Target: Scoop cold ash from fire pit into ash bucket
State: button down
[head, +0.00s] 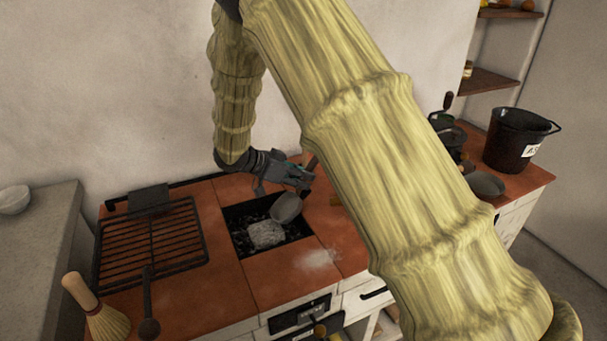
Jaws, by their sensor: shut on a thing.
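The fire pit (240,217) is a dark square opening in the terracotta countertop, left of centre in the head view. A pale grey heap of ash (266,234) lies in it among dark lumps. My gripper (303,178) is above the pit's back right edge, shut on a scoop. The scoop's grey bowl (286,208) is tilted over the pit beside the ash heap; whether it touches the ash or holds any I cannot tell. The ash bucket (515,145), black with a partly visible white label, stands upright at the far right of the counter. Its inside bottom is hidden.
A grill grate (150,245) lies left of the pit. A whisk broom (97,308) and a dark ladle-like tool (148,315) are at front left. A dark grinder-like object (446,125) and a grey pan (485,184) stand near the bucket. Pale dust (318,259) marks the counter. My arm hides its middle.

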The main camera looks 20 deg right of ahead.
aim_at(299, 194)
jog(key=shift+a+f, duration=0.2)
jog(key=shift+f, duration=0.2)
jog(key=shift+s+a+f, duration=0.15)
jog(key=shift+a, duration=0.25)
jog(key=shift+s+a+f+b, duration=0.1)
jog(key=shift+s+a+b, duration=0.15)
jog(key=shift+a, duration=0.6)
jog(key=shift+s+a+r+b, duration=0.1)
jog(key=shift+a+b, duration=0.2)
jog(key=shift+a, duration=0.55)
jog(key=shift+s+a+f+b, duration=0.1)
jog(key=shift+s+a+b, duration=0.15)
jog(key=shift+a, duration=0.6)
notch_tip(299, 194, up, 7)
jog(key=y+p, duration=0.3)
jog(key=p, duration=0.4)
jog(key=shift+g+y, duration=0.3)
jog(key=shift+y, duration=0.1)
notch_tip(299, 194, up, 8)
jog(key=y+p, duration=0.3)
jog(key=p, duration=0.4)
jog(key=shift+g, duration=0.3)
jog(key=shift+n, duration=0.3)
